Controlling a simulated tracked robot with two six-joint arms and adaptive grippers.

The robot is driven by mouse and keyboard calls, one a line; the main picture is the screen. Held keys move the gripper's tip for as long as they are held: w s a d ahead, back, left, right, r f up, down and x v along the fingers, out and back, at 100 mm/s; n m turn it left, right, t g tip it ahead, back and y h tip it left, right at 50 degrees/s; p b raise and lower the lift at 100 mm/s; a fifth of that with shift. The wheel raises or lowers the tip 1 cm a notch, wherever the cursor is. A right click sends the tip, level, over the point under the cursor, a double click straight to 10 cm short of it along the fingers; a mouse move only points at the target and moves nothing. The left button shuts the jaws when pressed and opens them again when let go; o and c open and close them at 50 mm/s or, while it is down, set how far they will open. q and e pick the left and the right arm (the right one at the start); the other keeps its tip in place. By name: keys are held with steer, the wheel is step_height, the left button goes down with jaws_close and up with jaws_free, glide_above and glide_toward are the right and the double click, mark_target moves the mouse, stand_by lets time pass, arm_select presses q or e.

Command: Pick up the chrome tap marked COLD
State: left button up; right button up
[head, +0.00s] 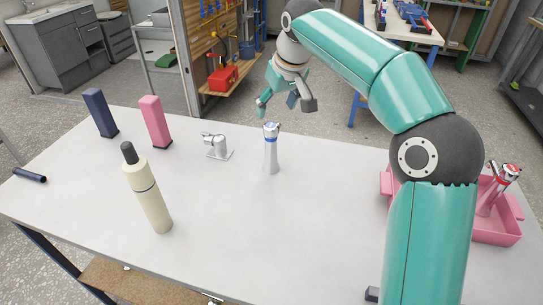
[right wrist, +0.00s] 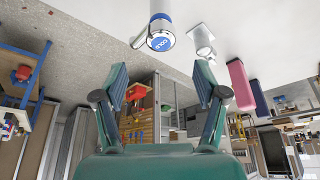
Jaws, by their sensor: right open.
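The chrome tap with a blue ring (head: 271,152) stands upright on the white table, near its far edge. In the right wrist view its blue-ringed top reads COLD (right wrist: 161,37), beyond the fingertips. My right gripper (head: 287,104) is open and empty, behind and just above the tap in the head view, apart from it. Its two spread fingers (right wrist: 162,84) show with nothing between them. A similar chrome tap with a red top (head: 491,190) leans in the pink tray (head: 497,234) at the right, partly hidden by my arm. My left gripper is not in view.
A small chrome tap on a square base (head: 218,149) stands left of the blue-ringed one. A pink block (head: 154,121), a navy block (head: 100,113), a cream bottle (head: 147,192) and a dark cylinder (head: 29,175) are further left. The table's middle front is clear.

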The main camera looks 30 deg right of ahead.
mark_target(270, 124)
steer(key=x, duration=0.8)
steer(key=shift+w+f+b, duration=0.1)
steer(key=shift+f+b, duration=0.1)
steer(key=shift+b, duration=0.1)
jaws_close()
steer(key=shift+r, duration=0.15)
